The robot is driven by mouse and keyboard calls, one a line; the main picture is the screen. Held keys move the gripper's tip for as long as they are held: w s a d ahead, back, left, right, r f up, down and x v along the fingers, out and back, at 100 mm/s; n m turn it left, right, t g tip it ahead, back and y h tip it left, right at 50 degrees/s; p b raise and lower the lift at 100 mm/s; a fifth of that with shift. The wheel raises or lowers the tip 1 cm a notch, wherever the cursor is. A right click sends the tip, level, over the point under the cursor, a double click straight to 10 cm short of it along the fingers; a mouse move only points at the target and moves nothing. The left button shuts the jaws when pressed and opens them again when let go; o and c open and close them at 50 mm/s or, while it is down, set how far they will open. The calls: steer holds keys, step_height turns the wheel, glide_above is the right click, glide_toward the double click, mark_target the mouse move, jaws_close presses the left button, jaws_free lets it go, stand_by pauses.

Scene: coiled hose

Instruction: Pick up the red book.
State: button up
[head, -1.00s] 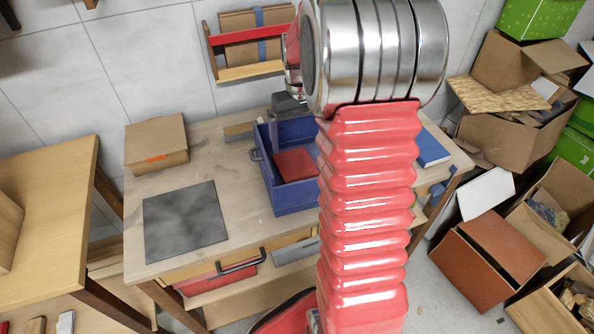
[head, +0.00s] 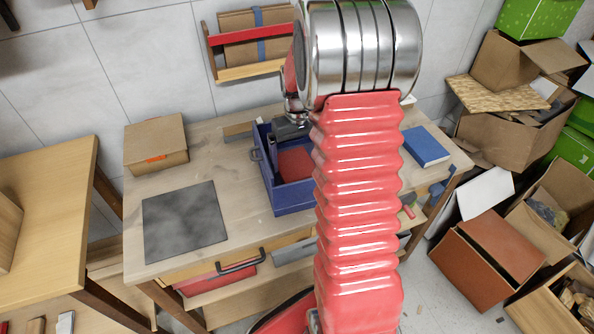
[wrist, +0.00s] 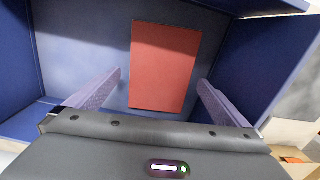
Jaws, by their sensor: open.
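The red book (head: 295,164) lies flat inside the blue crate (head: 291,199) on the workbench; my arm hides part of the crate's right side. In the wrist view the red book (wrist: 163,67) is ahead of my gripper (wrist: 160,82), roughly centred between the two fingers. The fingers are apart and hold nothing, with a gap wider than the book. The crate's blue walls (wrist: 262,60) stand on both sides. In the head view my gripper (head: 290,133) shows only in part, over the back of the crate.
A blue book (head: 427,146) lies right of my arm on the workbench (head: 225,145). A cardboard box (head: 156,145) and a dark square plate (head: 186,222) lie to the left. Open cartons (head: 500,239) crowd the floor at right. A wall shelf (head: 246,71) hangs behind.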

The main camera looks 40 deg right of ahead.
steer(key=shift+f, duration=1.6)
steer(key=c, duration=1.2)
steer(key=shift+r, duration=0.1)
step_height(320, 180, up, 10)
steer(key=shift+a+f, duration=0.1)
step_height(320, 180, up, 6)
glide_above(297, 167)
stand_by(0.6)
